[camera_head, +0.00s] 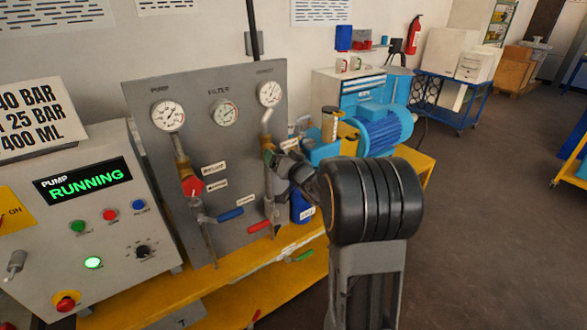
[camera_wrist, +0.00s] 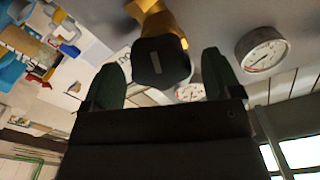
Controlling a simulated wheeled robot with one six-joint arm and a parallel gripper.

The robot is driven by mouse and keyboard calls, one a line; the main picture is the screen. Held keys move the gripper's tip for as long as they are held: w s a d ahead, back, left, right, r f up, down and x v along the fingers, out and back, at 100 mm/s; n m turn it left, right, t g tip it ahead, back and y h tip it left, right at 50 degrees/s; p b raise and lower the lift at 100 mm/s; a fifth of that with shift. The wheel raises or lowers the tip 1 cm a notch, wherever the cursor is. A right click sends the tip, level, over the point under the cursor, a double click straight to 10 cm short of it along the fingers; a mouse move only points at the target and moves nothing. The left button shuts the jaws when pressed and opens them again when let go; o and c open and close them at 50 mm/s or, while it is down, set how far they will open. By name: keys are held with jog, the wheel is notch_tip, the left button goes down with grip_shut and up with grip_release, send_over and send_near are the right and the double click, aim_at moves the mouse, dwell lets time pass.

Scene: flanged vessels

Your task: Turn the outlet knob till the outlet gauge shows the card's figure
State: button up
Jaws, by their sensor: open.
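The outlet gauge (camera_head: 270,93) is at the top right of the grey panel, its needle too small to read. A brass valve body (camera_head: 267,142) is on the pipe below it. In the wrist view a black knob (camera_wrist: 162,64) on a brass body (camera_wrist: 155,12) sits between my open gripper's fingers (camera_wrist: 161,75). Gaps show on both sides, with no clear contact. In the head view my gripper (camera_head: 276,158) reaches that valve and hides the knob. The card (camera_head: 38,112) at the left shows 25 BAR on its middle line; its left edge is cut off.
The pump gauge (camera_head: 168,116), filter gauge (camera_head: 225,112) and a red knob (camera_head: 191,186) are to the left. Blue (camera_head: 230,214) and red (camera_head: 259,226) lever handles project below. The control box (camera_head: 90,215) reads RUNNING. A blue motor (camera_head: 385,130) stands behind on the right.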

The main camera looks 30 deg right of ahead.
jog(key=s+d+b, duration=0.1)
jog(key=s, duration=1.1)
jog(key=shift+s+d, duration=0.2)
jog(key=shift+s, duration=0.05)
jog(key=s+d+f+m+g+h, duration=0.1)
jog(key=s+d+f+g+h, duration=0.55)
jog(key=f+g, duration=0.25)
jog(key=s+a+r+n+g+y, duration=0.1)
jog(key=s+a, duration=0.3)
jog(key=a, duration=0.6)
jog(key=s+a+r+n+g+y, duration=0.1)
jog(key=s+a+n+g+y, duration=0.2)
jog(key=a, duration=0.7)
jog(key=shift+s+a+r+n+g, duration=0.2)
jog(key=shift+s+a+n+g, duration=0.15)
jog(key=shift+s, duration=0.85)
